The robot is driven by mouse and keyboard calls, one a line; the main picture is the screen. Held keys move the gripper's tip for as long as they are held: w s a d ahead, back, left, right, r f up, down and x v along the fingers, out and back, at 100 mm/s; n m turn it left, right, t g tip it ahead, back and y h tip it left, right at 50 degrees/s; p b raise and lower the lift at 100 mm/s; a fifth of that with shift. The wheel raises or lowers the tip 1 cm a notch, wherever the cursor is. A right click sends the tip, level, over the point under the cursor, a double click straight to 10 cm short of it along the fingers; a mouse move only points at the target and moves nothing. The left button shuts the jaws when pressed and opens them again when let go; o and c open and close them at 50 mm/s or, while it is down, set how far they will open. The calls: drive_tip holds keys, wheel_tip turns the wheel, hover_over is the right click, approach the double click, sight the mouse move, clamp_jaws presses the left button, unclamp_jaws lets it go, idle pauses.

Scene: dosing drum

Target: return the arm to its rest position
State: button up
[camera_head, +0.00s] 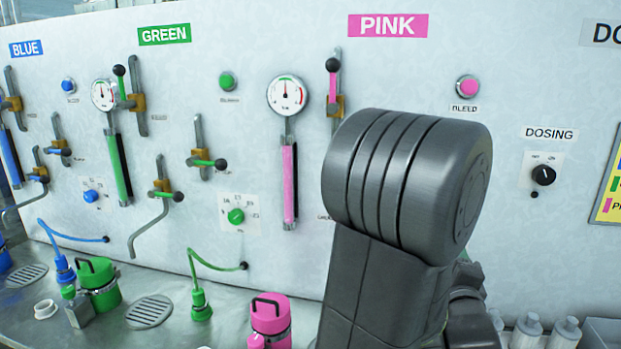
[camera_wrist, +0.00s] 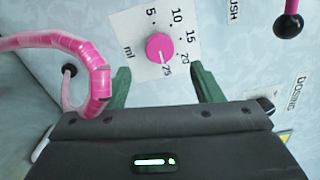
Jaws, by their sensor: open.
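My gripper (camera_wrist: 160,80) shows in the wrist view with its two green fingers apart and nothing between them. The pink dosing knob (camera_wrist: 159,47) sits on a white ml scale plate (camera_wrist: 137,28) just beyond the fingertips. The knob's white mark points toward 25. I cannot tell the exact gap between fingers and knob. In the head view my own arm stands in front of the pink section and hides my gripper and the pink knob.
The wall panel (camera_head: 560,90) carries levers, gauges and a dosing switch (camera_head: 543,175). A pink hose (camera_wrist: 98,75) arcs left of my gripper; a black-balled lever (camera_wrist: 287,25) is at upper right. A pink canister (camera_head: 270,318), green canister (camera_head: 98,283) and white bottles (camera_head: 527,332) stand on the counter.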

drive_tip(key=w+d+n+b, duration=0.1)
drive_tip(key=w+n+b, duration=0.6)
drive_tip(key=n, duration=1)
drive_tip(key=shift+d+n+b, duration=0.35)
drive_tip(key=shift+n+b, duration=0.05)
drive_tip(key=shift+b, duration=0.45)
